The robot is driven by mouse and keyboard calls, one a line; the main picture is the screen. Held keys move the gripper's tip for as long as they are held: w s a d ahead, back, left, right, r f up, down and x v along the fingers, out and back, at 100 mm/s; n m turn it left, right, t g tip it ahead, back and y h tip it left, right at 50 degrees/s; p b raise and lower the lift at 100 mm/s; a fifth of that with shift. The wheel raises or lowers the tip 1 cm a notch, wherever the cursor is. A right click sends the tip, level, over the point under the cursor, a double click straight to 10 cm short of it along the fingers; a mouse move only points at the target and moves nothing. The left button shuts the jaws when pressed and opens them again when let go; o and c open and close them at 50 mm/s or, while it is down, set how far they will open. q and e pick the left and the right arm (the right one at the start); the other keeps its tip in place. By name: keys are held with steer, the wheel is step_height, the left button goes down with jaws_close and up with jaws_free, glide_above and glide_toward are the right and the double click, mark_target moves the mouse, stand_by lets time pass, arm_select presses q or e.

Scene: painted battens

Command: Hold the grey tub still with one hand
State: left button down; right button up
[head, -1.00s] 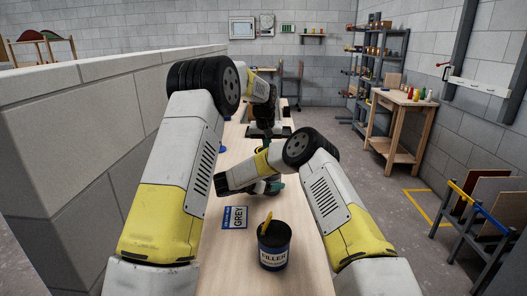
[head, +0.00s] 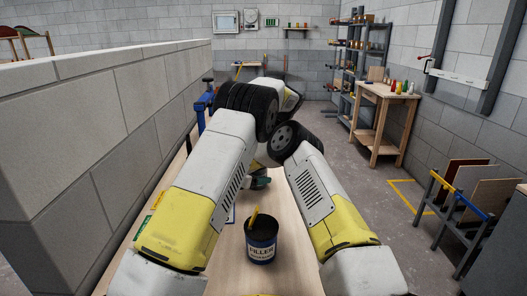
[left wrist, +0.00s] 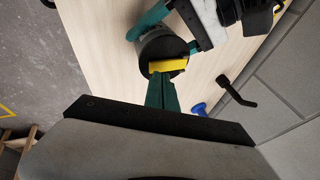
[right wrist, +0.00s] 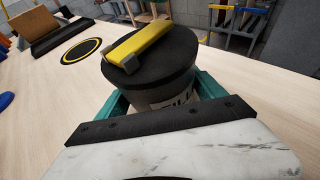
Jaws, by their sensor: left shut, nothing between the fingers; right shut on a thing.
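The grey tub (right wrist: 165,92), with a black top and part of a label showing, stands on the bench in the right wrist view. My right gripper (right wrist: 160,100) is shut on its sides. In the left wrist view the tub's dark top (left wrist: 160,45) is partly covered by that bar. My left gripper (left wrist: 163,82) is shut and empty, its tips by the bar; I cannot tell if they touch it. In the head view my arms hide the tub; a bit of teal finger (head: 260,181) shows.
A dark filler tub (head: 261,243) with a yellow handle in it stands on the near bench. A blue clamp-like thing (head: 203,103) is at the bench's left edge, beside a block wall (head: 110,130). A yellow-edged black disc (right wrist: 82,50) lies on clear bench.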

arm_select(q)
steer(key=shift+a, duration=0.75)
steer(key=r, duration=0.4)
steer(key=shift+s+d+r, duration=0.1)
steer(key=shift+d+r, duration=0.2)
steer(key=s+d+r, duration=0.2)
steer(key=d+r, duration=0.4)
steer(key=shift+s+d, duration=0.15)
steer(key=shift+s, duration=0.25)
arm_select(e)
steer(key=o, duration=1.9)
steer(key=shift+o, duration=0.2)
